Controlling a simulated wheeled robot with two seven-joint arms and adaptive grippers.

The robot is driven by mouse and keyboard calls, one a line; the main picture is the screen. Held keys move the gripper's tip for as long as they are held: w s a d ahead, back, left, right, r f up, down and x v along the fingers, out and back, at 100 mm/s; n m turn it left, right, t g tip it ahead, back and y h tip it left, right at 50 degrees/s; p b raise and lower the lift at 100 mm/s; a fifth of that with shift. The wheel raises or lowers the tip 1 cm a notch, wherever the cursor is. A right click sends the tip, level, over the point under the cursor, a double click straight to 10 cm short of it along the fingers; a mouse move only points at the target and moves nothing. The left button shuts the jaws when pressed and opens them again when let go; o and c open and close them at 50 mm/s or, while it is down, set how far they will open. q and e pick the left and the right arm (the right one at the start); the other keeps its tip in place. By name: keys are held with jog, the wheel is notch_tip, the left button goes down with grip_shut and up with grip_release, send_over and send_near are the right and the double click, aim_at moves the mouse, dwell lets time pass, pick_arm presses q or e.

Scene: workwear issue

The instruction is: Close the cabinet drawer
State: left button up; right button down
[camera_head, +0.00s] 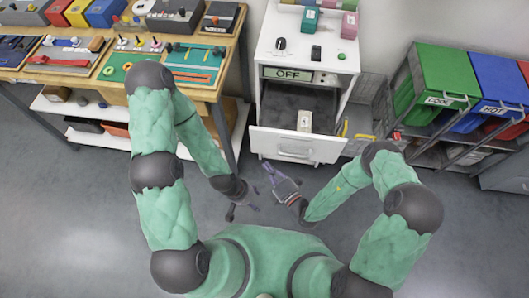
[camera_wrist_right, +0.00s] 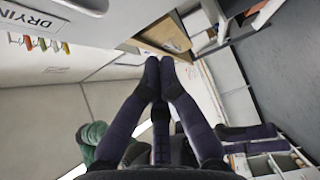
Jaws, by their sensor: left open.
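The white cabinet (camera_head: 345,62) stands at the back centre, with an "OFF" label on its front. Its drawer (camera_head: 262,141) is pulled out and shows a dark inside. A small pale box (camera_head: 304,121) stands in the drawer toward its front right. A handle (camera_head: 295,153) is on the drawer's front. My right gripper (camera_head: 270,172) is just in front of the drawer's front, apart from the handle as far as I can see. In the right wrist view its fingers (camera_wrist_right: 160,62) meet at the tips with nothing between them. My left gripper (camera_head: 243,210) is open and empty, lower and to the left.
A wooden workbench (camera_head: 228,85) with tool trays and panels stands left of the cabinet. A rack (camera_head: 425,130) with green, blue and red bins stands at the right. Small items sit on the cabinet top. The grey floor before the drawer is clear.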

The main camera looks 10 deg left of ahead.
jog(key=shift+w+a+b, duration=0.3)
jog(key=shift+w+a, duration=0.15)
jog(key=shift+w, duration=0.6)
jog(key=shift+w+a+b, duration=0.35)
jog(key=shift+w+a, duration=0.05)
jog(key=shift+w, duration=0.65)
jog(key=shift+w+a+b, duration=0.3)
jog(key=shift+w+a, duration=0.15)
jog(key=shift+w, duration=0.6)
jog(key=shift+w+d, duration=0.1)
jog(key=shift+w, duration=0.05)
